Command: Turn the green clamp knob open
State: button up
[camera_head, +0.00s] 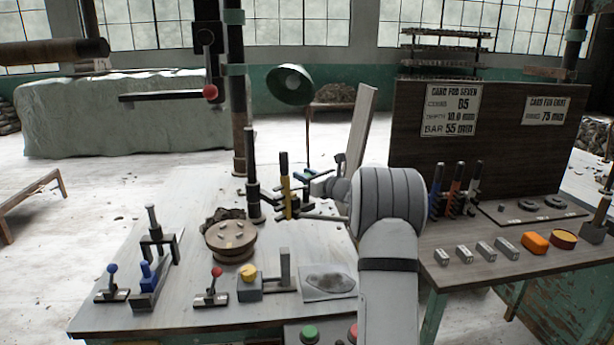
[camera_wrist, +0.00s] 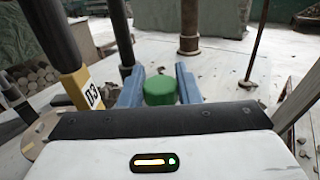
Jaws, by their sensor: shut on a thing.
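The green clamp knob (camera_wrist: 160,91) is a short round cap in the middle of the wrist view. My gripper (camera_wrist: 159,78) has its two blue fingers on either side of the knob and is shut on it. In the head view my gripper (camera_head: 312,182) reaches left to the clamp post area at the back of the workbench. There the knob itself is hard to make out among the dark and green clamp parts (camera_head: 292,208).
A round wooden turntable (camera_head: 230,246) and several levers sit nearer on the bench (camera_head: 190,318).

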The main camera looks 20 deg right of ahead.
jog(key=shift+c, duration=1.4)
jog(key=shift+d, duration=0.15)
jog(key=shift+c, duration=0.3)
jog(key=shift+a+f+m+h+b, duration=0.2)
jog(key=shift+m+h+b, duration=0.15)
jog(key=shift+b, duration=0.6)
jog(key=m+h+b, duration=0.1)
jog(key=b, duration=0.1)
jog(key=h+b, duration=0.2)
jog(key=b, duration=0.1)
jog(key=shift+f+m+t, duration=0.15)
jog(key=shift+m+t, duration=0.2)
jog(key=shift+t, duration=0.05)
jog(key=m+h+b, duration=0.2)
jog(key=h+b, duration=0.1)
jog(key=b, duration=0.4)
jog(key=shift+m+h+b, duration=0.3)
jog(key=shift+h+b, duration=0.15)
jog(key=shift+b, duration=0.05)
jog(key=shift+h+b, duration=0.4)
jog(key=shift+b, duration=0.45)
jog(key=shift+d+r+m+h+b, duration=0.1)
jog(key=shift+r+m+h+b, duration=0.25)
jog(key=shift+b, duration=0.25)
